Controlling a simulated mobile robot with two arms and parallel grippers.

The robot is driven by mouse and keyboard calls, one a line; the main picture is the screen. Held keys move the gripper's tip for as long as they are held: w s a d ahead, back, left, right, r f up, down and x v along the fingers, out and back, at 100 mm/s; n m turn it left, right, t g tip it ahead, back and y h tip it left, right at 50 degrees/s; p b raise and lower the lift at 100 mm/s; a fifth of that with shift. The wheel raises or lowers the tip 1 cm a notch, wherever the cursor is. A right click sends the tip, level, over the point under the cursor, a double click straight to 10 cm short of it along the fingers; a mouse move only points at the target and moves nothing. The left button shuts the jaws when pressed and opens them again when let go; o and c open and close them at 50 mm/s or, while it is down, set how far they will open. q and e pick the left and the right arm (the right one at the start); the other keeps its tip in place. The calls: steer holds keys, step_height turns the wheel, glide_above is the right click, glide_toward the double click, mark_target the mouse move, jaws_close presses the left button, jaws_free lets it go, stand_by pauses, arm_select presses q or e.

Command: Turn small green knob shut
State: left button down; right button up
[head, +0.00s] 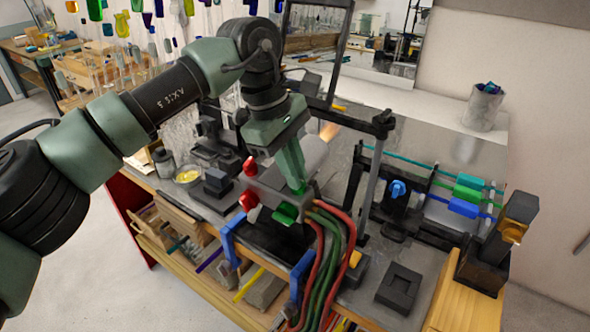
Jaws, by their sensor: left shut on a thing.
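A grey torch burner body (270,183) stands at the bench's front edge, with red and green knobs on it. The small green knob (303,189) is at the tip of my left gripper (297,183), mostly hidden by the fingers. My left gripper reaches down from above and is shut on this knob. A larger green knob (286,212) sits just below, nearer the front. Two red knobs, an upper one (250,166) and a lower one (249,200), stick out on the left. An orange glow (329,131) shows behind the burner. My right gripper is not in view.
Red and green hoses (335,245) hang from the burner over the front edge. Blue clamps (232,243) grip the bench edge. A rack with coloured glass rods (440,180) stands right. A dark-framed pane (317,45) rises close behind my wrist.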

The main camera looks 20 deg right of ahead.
mark_target(284, 193)
arm_select(q)
steer(key=c, duration=1.5)
jaws_free()
steer(key=shift+w+a+r, duration=0.1)
steer(key=shift+a+r, duration=0.05)
steer(key=shift+r, duration=0.2)
steer(key=b+v, duration=0.2)
steer(key=v, duration=0.5)
